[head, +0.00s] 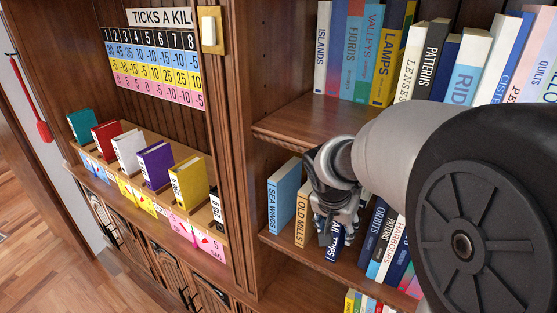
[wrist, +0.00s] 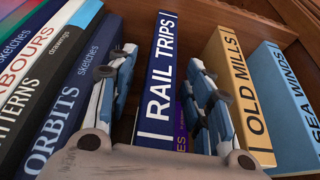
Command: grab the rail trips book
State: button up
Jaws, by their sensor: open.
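The rail trips book has a dark blue spine with white lettering and stands upright on the middle shelf. In the wrist view the rail trips book (wrist: 160,80) lies between the two fingers of my gripper (wrist: 160,60). The fingers are apart, one on each side of the spine; I cannot tell whether either touches it. In the head view my gripper (head: 337,200) is in front of the book and hides most of it. Only the lower part of the rail trips book (head: 332,250) shows there.
Old Mills (wrist: 240,95) and Sea Winds (wrist: 290,105) stand right of it in the wrist view; Orbits (wrist: 70,95) stands left. A purple strip with lettering (wrist: 181,125) shows beside the right finger. An upper shelf (head: 300,128) is above my gripper. Several coloured books line a ledge (head: 150,205) at left.

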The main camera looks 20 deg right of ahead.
jog(key=shift+w+d+f, duration=0.1)
jog(key=shift+d+f, duration=0.05)
jog(key=shift+f, duration=0.25)
jog(key=shift+c, duration=0.2)
grip_shut()
jog(key=shift+r, duration=0.1)
